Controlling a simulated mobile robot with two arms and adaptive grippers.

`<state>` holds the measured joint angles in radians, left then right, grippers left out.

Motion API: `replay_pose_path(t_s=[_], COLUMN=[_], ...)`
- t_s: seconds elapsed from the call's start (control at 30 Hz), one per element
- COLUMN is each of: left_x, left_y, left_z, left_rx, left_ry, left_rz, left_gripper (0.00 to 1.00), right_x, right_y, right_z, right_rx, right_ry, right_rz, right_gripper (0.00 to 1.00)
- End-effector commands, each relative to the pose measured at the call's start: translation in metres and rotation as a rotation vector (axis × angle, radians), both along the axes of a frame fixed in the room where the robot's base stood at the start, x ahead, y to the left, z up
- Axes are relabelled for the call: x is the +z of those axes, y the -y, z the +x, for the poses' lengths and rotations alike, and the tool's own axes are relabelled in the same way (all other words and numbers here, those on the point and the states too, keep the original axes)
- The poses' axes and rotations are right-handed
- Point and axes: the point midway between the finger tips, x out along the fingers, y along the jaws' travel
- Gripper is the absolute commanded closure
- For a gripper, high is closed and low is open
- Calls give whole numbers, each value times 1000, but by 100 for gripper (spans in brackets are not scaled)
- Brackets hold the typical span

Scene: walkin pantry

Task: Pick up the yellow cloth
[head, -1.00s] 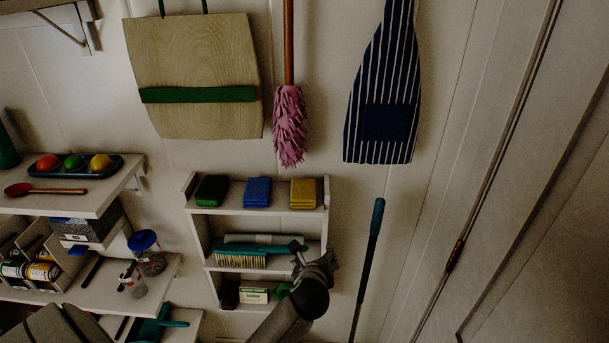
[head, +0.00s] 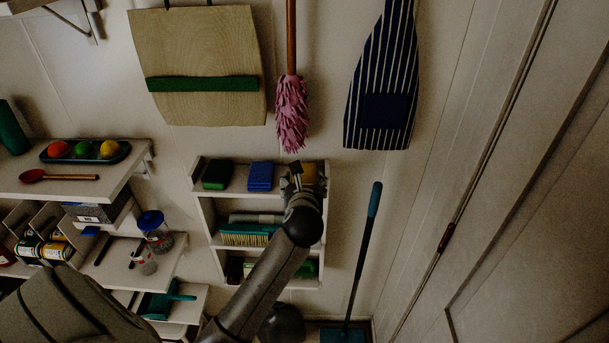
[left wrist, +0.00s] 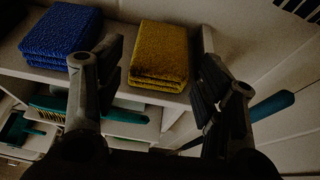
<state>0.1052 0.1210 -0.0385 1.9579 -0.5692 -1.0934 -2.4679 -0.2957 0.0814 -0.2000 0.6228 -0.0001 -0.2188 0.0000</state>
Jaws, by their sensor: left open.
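The yellow cloth (left wrist: 160,54) is a folded stack on the top shelf of a small white wall unit. It shows clearly in the left wrist view, lying ahead of and between the two fingers. In the head view the yellow cloth (head: 309,175) is partly hidden behind my left gripper (head: 297,176). In the left wrist view my left gripper (left wrist: 160,88) is open and empty, with one finger on each side of the cloth's line. Whether a fingertip touches the cloth cannot be told. My right gripper is not in view.
A folded blue cloth (left wrist: 60,35) lies left of the yellow one, with a dark green cloth (head: 217,174) beyond it. A brush (head: 246,235) lies on the shelf below. The unit's right side wall (head: 326,200) stands close to the yellow cloth. A pink mop (head: 291,113) hangs above.

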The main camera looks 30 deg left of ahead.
Motion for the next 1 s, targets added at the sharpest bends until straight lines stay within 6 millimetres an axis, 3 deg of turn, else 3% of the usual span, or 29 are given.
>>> replay_pose_path(t_s=[0.33, 0.7, 0.9, 1.0], left_x=[-14, -18, -18, -18], left_y=[-19, -22, -22, -22], left_z=[31, 36, 36, 36], left_rx=[1, -1, -1, -1], left_ry=[-2, -1, -1, -1], left_rz=[-1, -1, -1, -1], left_gripper=[37, 37, 62, 64], right_x=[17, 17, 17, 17], right_y=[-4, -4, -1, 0], right_z=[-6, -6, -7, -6], right_rx=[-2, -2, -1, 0], right_ry=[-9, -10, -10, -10], right_rz=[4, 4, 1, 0], right_gripper=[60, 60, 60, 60])
